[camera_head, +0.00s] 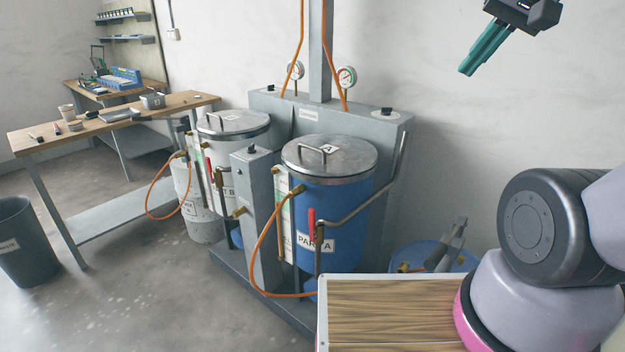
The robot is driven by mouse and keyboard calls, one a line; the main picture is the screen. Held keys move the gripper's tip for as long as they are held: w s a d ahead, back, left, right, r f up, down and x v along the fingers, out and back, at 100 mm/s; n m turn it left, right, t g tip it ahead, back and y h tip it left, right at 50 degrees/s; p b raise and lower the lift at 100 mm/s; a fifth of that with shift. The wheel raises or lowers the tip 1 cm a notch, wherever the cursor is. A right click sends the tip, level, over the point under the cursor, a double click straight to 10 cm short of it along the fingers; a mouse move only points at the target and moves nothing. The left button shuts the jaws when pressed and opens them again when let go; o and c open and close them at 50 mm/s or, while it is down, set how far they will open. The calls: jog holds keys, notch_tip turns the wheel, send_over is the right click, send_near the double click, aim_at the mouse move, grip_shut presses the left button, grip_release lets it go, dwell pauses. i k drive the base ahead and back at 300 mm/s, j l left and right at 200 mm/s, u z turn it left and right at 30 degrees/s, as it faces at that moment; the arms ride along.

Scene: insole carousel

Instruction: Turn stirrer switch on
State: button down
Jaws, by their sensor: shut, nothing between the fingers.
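My gripper (468,70) is at the top right in front of the bare wall. Its teal fingers are together and empty, pointing down and left, well apart from the machine. The grey machine (405,150) carries a blue tank (335,205) labelled PART A and a white tank (222,160) behind it on the left. Small black knobs show on the machine: one on the right of its top ledge (386,111), one on the ledge's left (269,87), and one on the front post (251,149). I cannot tell which is the stirrer switch or how it is set.
Two gauges (346,76) and orange hoses rise by the central column. A red-handled lever (311,222) stands before the blue tank. A blue drum (400,252) sits at the right. A wooden bench (110,125) and dark bin (27,240) are at the left; floor between is clear.

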aim_at(251, 150)
jog(key=i+j, duration=0.15)
jog(key=j, duration=0.2)
jog(key=i+j, duration=0.15)
jog(key=j, duration=0.2)
jog(key=i+j, duration=0.15)
jog(key=j, duration=0.15)
jog(key=i+j, duration=0.1)
jog(key=i, duration=0.1)
